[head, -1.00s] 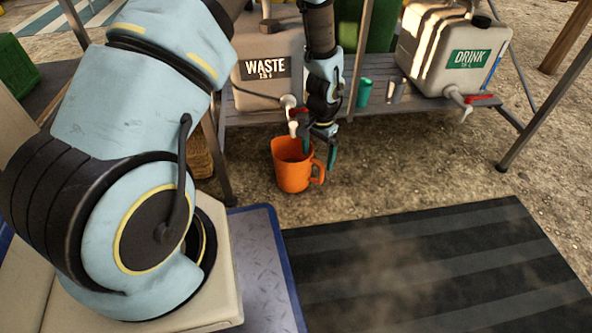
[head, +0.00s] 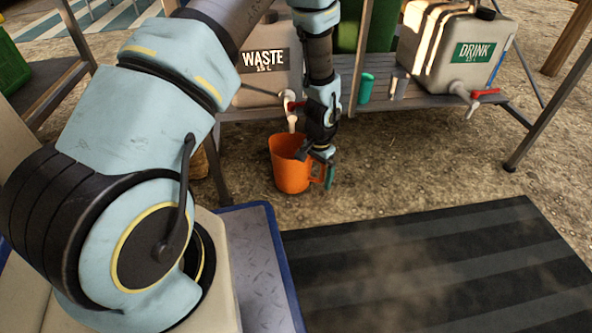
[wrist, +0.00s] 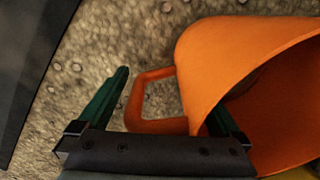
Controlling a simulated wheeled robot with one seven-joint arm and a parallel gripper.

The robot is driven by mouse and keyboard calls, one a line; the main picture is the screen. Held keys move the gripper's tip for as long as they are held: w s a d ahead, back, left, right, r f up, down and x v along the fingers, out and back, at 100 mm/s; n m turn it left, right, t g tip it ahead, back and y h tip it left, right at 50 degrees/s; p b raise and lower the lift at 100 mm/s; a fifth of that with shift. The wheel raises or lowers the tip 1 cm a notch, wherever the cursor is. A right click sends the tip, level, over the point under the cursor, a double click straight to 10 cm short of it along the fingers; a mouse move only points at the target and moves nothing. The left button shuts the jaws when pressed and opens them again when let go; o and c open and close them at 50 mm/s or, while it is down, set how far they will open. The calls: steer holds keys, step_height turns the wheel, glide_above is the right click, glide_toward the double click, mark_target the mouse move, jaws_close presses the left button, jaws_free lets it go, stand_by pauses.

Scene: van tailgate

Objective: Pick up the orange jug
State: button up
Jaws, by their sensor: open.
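The orange jug (head: 289,165) hangs or stands below the tap of the WASTE container in the head view; I cannot tell what bears it. Its handle points right. My gripper (head: 320,172) is open at the jug's handle side, pointing down. In the wrist view the jug (wrist: 225,55) fills the right side, and its handle (wrist: 150,100) lies between the two green fingertips of my gripper (wrist: 172,98). The right finger reaches over the jug's mouth or wall, partly hidden. The left finger is outside the handle, over the ground.
The WASTE container (head: 262,77) and its tap (head: 290,105) are just behind the jug. The DRINK container (head: 440,62), a green cup (head: 366,88) and a metal cup (head: 399,85) stand on the shelf (head: 420,100). A striped dark mat (head: 430,270) lies in front.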

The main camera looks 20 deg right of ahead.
steer(key=shift+c, duration=0.4)
jaws_close()
stand_by(0.4)
